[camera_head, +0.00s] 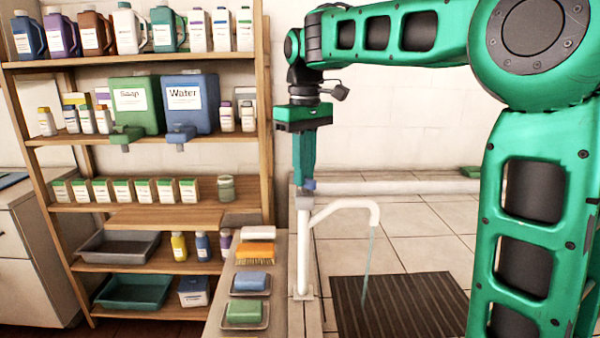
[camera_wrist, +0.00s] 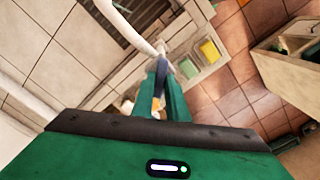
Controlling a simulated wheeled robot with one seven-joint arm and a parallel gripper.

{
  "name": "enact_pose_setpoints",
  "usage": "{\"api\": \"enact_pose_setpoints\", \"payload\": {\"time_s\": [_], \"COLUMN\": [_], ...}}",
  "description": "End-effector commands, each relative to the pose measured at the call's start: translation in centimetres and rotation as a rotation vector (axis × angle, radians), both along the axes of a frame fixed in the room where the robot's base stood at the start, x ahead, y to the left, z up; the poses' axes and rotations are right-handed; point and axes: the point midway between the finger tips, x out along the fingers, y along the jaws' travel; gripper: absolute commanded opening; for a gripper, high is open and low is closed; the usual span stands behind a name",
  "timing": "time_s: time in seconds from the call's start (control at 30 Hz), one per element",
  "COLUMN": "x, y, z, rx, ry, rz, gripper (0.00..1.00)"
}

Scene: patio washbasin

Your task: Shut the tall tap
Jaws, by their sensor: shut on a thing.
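The tall tap (camera_head: 303,245) is a white post with a curved spout (camera_head: 345,203) reaching right. A thin pale stream of water (camera_head: 369,265) runs from the spout. A small blue handle (camera_head: 310,185) sits on top of the post. My gripper (camera_head: 305,180) points down at the post's top and is shut on the handle, partly hiding it. In the wrist view the green fingers (camera_wrist: 166,100) close around the dark blue handle (camera_wrist: 160,76), and the white spout (camera_wrist: 132,32) runs up and left.
A dark slatted grate (camera_head: 400,305) lies under the spout. Left of the tap, a ledge holds a brush (camera_head: 256,254), a blue soap (camera_head: 250,281) and a green soap (camera_head: 245,311). A wooden shelf (camera_head: 150,208) with bottles and trays stands further left. Tiled floor is clear behind.

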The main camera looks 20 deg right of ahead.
Motion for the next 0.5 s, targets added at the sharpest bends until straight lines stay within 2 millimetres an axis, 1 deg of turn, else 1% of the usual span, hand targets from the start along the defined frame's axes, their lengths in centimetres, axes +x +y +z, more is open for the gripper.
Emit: {"api": "enact_pose_setpoints", "payload": {"time_s": [0.03,0.5], "x": [0.29,0.28], "y": [-0.22,-0.19], "z": [0.15,0.15], "rx": [0.001,0.001], "ry": [-0.010,-0.009], "rz": [-0.049,-0.472], "gripper": [0.00,0.00]}}
